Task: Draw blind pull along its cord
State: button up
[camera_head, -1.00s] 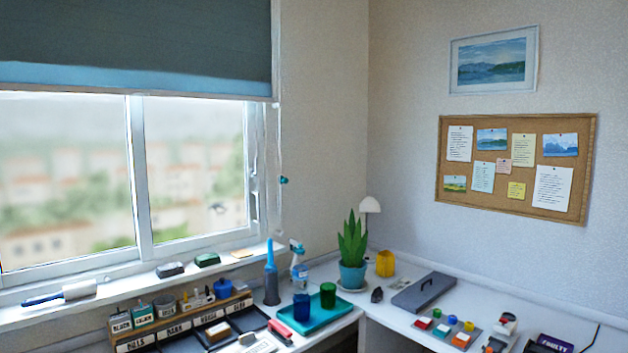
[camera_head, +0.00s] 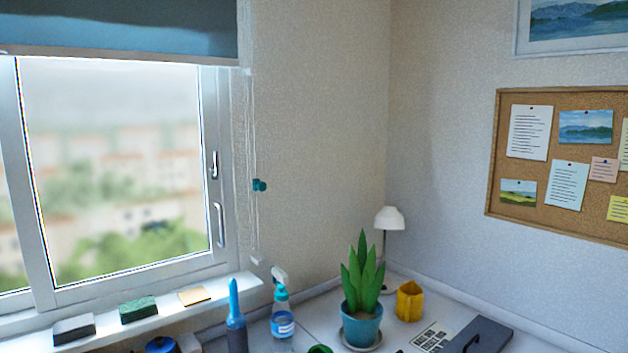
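The blind pull is a small teal knob (camera_head: 260,185) hanging on a thin pale cord (camera_head: 253,130) beside the right edge of the window frame. The cord runs down the wall to a small pale fitting (camera_head: 257,258) near the sill. The dark blue-grey blind (camera_head: 120,25) covers the top of the window, with a pale bottom bar. My gripper is not in view, and nothing touches the pull.
On the sill (camera_head: 185,318) lie a dark block, a green sponge (camera_head: 138,308) and a yellow pad. A potted plant (camera_head: 362,322), yellow holder (camera_head: 409,301) and lamp (camera_head: 389,220) stand right.

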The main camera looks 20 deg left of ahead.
aim_at(258, 186)
jog(key=u, duration=0.5)
jog(key=i, duration=1.05)
jog(key=u, duration=0.8)
